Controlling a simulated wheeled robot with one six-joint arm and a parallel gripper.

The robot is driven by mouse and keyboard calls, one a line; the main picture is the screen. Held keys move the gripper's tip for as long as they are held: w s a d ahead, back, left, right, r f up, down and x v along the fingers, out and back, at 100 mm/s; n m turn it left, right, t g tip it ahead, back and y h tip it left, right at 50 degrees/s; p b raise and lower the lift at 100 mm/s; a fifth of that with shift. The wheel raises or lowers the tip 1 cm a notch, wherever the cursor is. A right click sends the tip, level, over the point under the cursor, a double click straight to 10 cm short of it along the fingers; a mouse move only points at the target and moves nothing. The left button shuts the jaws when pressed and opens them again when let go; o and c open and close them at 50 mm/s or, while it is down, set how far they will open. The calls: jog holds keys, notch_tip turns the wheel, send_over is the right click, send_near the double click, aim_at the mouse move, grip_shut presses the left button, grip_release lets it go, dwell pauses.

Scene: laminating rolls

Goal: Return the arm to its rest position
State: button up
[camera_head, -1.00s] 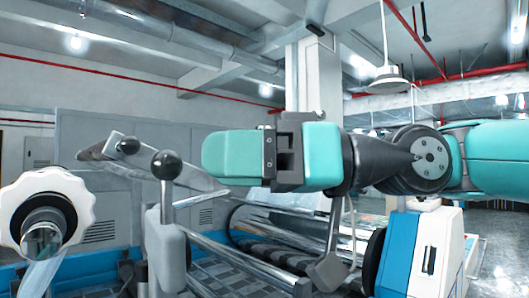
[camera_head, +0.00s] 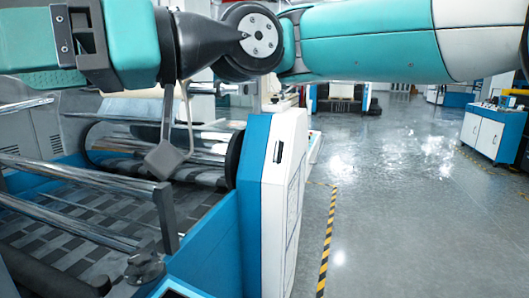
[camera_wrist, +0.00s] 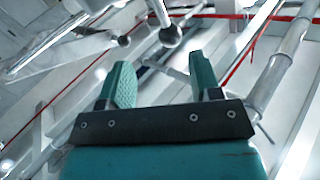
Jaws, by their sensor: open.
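My arm stretches across the top of the head view, teal and black with a white section at the right. My gripper (camera_wrist: 162,78) shows in the wrist view with its two teal fingers spread apart and nothing between them. In the head view the gripper end lies at the left edge and is partly cut off, so its fingertips cannot be seen there. The arm is raised above the laminating machine (camera_head: 262,235).
The machine has steel rollers (camera_head: 75,190) and a blue and white side housing. A dark ball-ended lever (camera_wrist: 171,36) shows beyond the fingers. Open grey floor (camera_head: 410,200) lies to the right, with a yellow-black stripe (camera_head: 327,240) and a white cabinet (camera_head: 490,130).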

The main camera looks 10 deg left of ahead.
jog(key=w+d+f+m+t+h, duration=0.2)
jog(key=w+d+f+m+t, duration=0.3)
jog(key=d, duration=0.3)
jog(key=w+d+f+m+t+h, duration=0.2)
jog(key=w+d+f+m+t, duration=0.15)
jog(key=d+f, duration=0.4)
jog(key=s+d+f+m+h, duration=0.3)
jog(key=d+f, duration=0.4)
jog(key=d, duration=0.3)
jog(key=s+d+f+m+t+h, duration=0.1)
jog(key=s+d+f+m+h, duration=0.2)
jog(key=s+d+f, duration=0.3)
jog(key=d+f, duration=0.1)
jog(key=d, duration=0.3)
jog(key=shift+d+m, duration=0.3)
jog(key=shift+m, duration=0.05)
jog(key=shift+w+f, duration=0.1)
